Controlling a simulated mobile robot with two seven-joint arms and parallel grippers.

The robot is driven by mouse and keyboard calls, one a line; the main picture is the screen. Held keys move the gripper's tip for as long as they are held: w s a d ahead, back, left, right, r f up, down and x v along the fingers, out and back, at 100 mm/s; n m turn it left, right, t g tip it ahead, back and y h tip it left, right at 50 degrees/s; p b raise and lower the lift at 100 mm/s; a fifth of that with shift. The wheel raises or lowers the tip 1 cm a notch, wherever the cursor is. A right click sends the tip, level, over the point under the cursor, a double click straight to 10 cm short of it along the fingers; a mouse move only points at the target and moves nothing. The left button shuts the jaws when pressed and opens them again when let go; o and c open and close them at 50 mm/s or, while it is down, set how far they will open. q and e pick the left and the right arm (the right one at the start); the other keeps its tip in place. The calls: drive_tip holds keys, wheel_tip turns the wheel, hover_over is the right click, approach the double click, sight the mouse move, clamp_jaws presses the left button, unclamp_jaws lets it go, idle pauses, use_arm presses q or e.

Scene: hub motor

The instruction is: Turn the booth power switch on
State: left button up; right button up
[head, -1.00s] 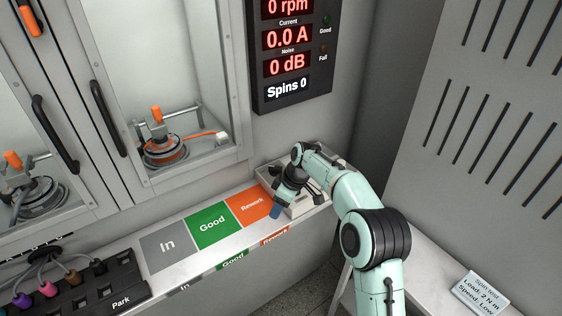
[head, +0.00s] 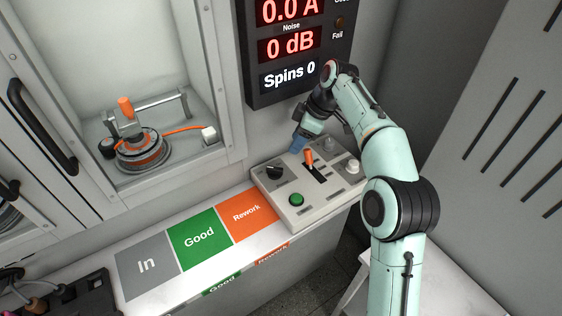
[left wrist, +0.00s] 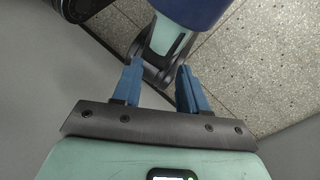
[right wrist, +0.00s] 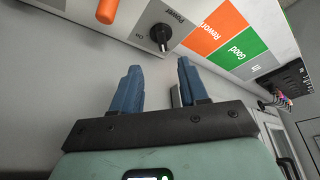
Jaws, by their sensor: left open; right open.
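The control panel (head: 310,185) is a grey box at the end of the bench. Its black power knob (head: 274,173) sits at the panel's left corner. In the right wrist view the power knob (right wrist: 161,38) has the labels "Power" and "On" beside it. My right gripper (head: 298,143) is at the back edge of the panel, behind the knob and apart from it. Its blue fingers (right wrist: 158,66) are open and empty, with the knob beyond their tips. My left gripper (left wrist: 156,68) is outside the head view; its fingers are open over the floor, with nothing between them.
The panel also carries an orange lever (head: 309,158), a green button (head: 296,200) and a pale knob (head: 352,166). Coloured In, Good and Rework areas (head: 199,243) lie left of it, clear. A display (head: 290,60) hangs behind. A motor (head: 143,150) stands in the glazed booth.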

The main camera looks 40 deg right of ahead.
sight(279, 169)
drive_tip(key=b+x, duration=0.3)
drive_tip(key=x, duration=0.8)
drive_tip(key=shift+s+a+f, duration=0.1)
drive_tip(key=shift+a+f, duration=0.05)
drive_tip(key=shift+f, duration=0.05)
use_arm(q)
drive_tip(key=w+a+f+t+y, duration=0.1)
drive_tip(key=w+a+f+t, duration=0.1)
drive_tip(key=w+a+f, duration=0.1)
drive_tip(key=shift+w+f+b, duration=0.35)
drive_tip(key=shift+w+f, duration=0.5)
drive_tip(key=shift+w, duration=0.55)
use_arm(e)
drive_tip(key=shift+w+a+f, duration=0.15)
drive_tip(key=shift+w+f, duration=0.1)
drive_tip(key=shift+f, duration=0.35)
drive_tip(key=shift+c, duration=0.3)
clamp_jaws()
